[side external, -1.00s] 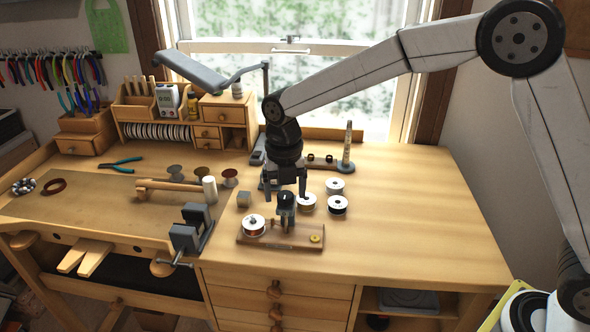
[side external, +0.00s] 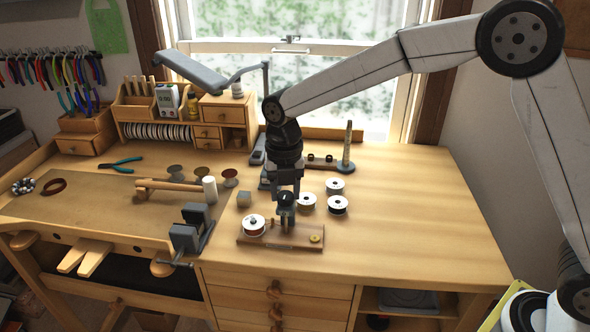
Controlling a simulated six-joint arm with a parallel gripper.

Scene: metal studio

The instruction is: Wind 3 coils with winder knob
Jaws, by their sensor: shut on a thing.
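The winder's wooden base (side external: 270,242) lies near the front of the bench. A white-flanged spool with reddish wire (side external: 254,225) sits at its left end, and a small yellow round piece (side external: 316,239) is at its right. The dark winder post (side external: 286,218) stands in the middle. My gripper (side external: 287,203) points down over the post and is shut on the winder knob at its top. The fingers hide most of the knob. The number of coils on the spool is too small to tell.
Several white spools, including one behind the winder (side external: 306,202) and a dark-wound one (side external: 338,205), stand to the right. The bench's right side is clear.

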